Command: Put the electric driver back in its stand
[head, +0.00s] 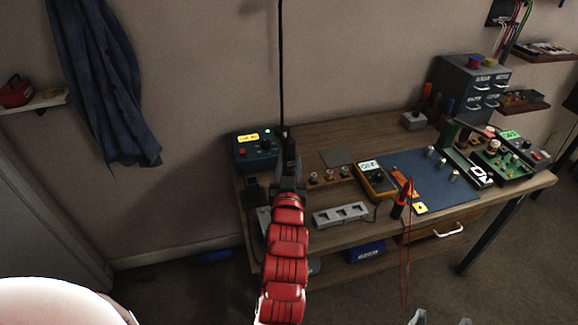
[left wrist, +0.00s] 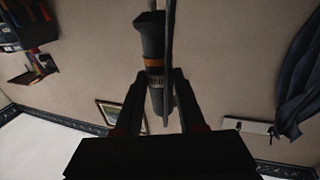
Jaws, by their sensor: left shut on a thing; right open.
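My left gripper (head: 288,180) is above the left end of the workbench and is shut on the electric driver (head: 290,153). The driver is dark and partly hidden by the gripper. In the left wrist view the driver (left wrist: 152,38) is black with an orange band and stands between the two fingers (left wrist: 158,115). A thin dark cord (head: 282,70) runs up from it. A small black block (head: 255,190) on the bench's left end, beside my left gripper, may be the stand; I cannot tell. My right gripper (head: 441,320) shows only its pale tips at the bottom edge, open and apart.
Several small knobs (head: 329,175), a yellow meter (head: 374,179), a grey tray (head: 340,215) and a blue mat (head: 425,172) lie to the right. Red leads (head: 404,250) hang off the front edge.

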